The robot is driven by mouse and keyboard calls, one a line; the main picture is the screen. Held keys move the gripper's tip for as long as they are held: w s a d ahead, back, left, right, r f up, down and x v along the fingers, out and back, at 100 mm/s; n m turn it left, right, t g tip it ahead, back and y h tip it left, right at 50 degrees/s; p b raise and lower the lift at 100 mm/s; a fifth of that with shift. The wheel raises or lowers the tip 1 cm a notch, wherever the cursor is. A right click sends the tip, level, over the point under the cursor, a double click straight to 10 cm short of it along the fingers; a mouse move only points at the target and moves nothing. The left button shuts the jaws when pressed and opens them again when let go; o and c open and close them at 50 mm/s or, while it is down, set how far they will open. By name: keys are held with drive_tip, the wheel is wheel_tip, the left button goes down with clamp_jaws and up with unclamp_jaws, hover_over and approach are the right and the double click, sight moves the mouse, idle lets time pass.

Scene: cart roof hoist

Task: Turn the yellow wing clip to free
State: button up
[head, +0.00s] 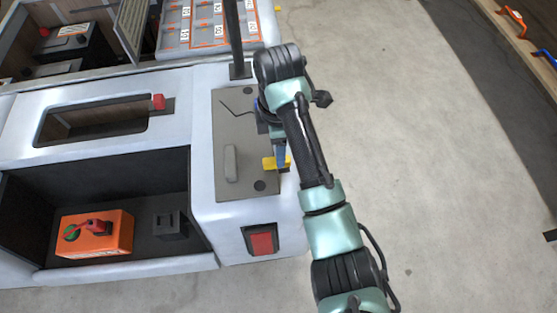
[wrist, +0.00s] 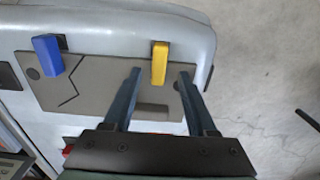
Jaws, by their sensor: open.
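The yellow wing clip (head: 271,163) sits near the right edge of the grey panel (head: 222,130) on the white cart's roof. In the head view it lies crosswise. In the wrist view the yellow wing clip (wrist: 160,62) stands between my two fingertips, with a gap on each side. My gripper (wrist: 160,73) is open and holds nothing. In the head view my gripper (head: 281,155) is at the clip and hides part of it. A blue wing clip (wrist: 48,55) sits at the other end of the panel, slanted, and is mostly hidden by my arm in the head view.
A grey handle (head: 231,163) is fixed on the panel. A dark post (head: 236,40) rises beyond it. A red button (head: 262,243) is on the cart's end. An orange box (head: 95,233) sits in the cart's open bay.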

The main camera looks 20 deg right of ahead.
wheel_tip(320, 180, down, 5)
drive_tip(key=shift+r+b, duration=0.1)
drive_tip(key=shift+b, duration=0.35)
clamp_jaws()
